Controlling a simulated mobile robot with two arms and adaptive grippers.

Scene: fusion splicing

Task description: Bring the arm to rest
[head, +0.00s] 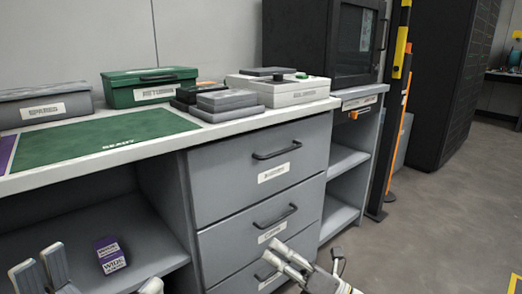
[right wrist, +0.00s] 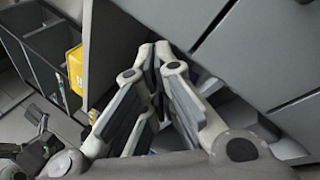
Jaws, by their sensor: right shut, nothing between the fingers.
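My right gripper (head: 283,258) is in front of the lower drawers in the head view, empty and apart from the drawer handles. In the right wrist view its two fingers (right wrist: 156,52) meet at the tips, shut with nothing between them. My left gripper (head: 40,265) shows at the lower left edge of the head view, in front of the open shelf bay. Its two fingertips stand apart with nothing seen between them. The rest of the left arm is mostly out of frame.
The workbench (head: 235,126) carries a green box (head: 150,88), a grey box (head: 45,104), a white case (head: 290,88) and a green mat (head: 100,140). A purple-and-white box (head: 110,255) sits on the lower shelf. Drawers (head: 260,172) are shut. Open floor (head: 450,200) lies to the right.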

